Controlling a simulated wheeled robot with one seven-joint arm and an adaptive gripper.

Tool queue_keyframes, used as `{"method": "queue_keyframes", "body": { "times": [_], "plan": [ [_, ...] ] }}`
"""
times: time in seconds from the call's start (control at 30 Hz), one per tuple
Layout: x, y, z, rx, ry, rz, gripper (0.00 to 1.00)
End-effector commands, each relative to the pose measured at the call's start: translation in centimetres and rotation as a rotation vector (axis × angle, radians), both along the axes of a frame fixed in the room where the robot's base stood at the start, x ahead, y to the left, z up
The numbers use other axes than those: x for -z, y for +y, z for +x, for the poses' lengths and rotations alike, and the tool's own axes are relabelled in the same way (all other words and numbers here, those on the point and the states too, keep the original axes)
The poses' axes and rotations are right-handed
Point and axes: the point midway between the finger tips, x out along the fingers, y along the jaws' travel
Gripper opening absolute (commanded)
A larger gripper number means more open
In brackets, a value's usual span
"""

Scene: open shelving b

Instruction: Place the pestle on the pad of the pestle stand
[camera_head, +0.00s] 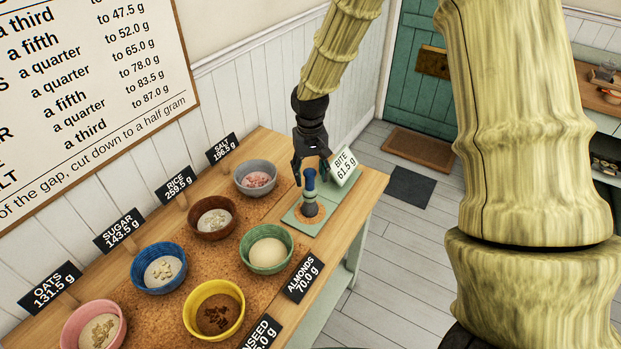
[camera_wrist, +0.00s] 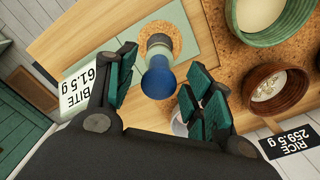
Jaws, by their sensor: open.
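The pestle (camera_head: 310,193) has a blue handle and a grey lower end, and stands upright on the round cork pad (camera_head: 323,215) of the green pestle stand (camera_head: 292,218). In the wrist view the pestle (camera_wrist: 158,78) shows handle towards me, its grey end over the cork pad (camera_wrist: 160,27) on the green stand (camera_wrist: 199,32). My gripper (camera_head: 311,174) is just above and around the top of the handle. Its fingers are open, one on either side of the handle, with gaps visible in the wrist view (camera_wrist: 160,88). The pestle's underside is hidden.
Bowls stand on the cork mat left of the stand; the green bowl (camera_head: 266,249) and grey bowl (camera_head: 255,179) are nearest. The BITE 61.5 g sign (camera_head: 344,166) stands close behind the gripper. The table's right edge (camera_head: 365,215) is near.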

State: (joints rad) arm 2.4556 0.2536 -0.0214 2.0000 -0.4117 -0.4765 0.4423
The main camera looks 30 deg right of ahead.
Motion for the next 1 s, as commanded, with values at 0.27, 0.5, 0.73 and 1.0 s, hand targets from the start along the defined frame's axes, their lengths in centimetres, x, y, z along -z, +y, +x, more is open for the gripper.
{"method": "queue_keyframes", "body": {
  "times": [0.27, 0.5, 0.73, 1.0],
  "plan": [
    [-3.5, 0.0, 0.1, 0.000, -0.003, -0.001, 0.52],
    [-6.7, 0.0, 0.1, 0.000, -0.003, -0.001, 0.52],
    [-9.1, 0.0, 0.1, -0.001, -0.002, 0.000, 0.52],
    [-9.8, 0.0, 0.1, 0.000, -0.001, 0.000, 0.52]
  ]
}}
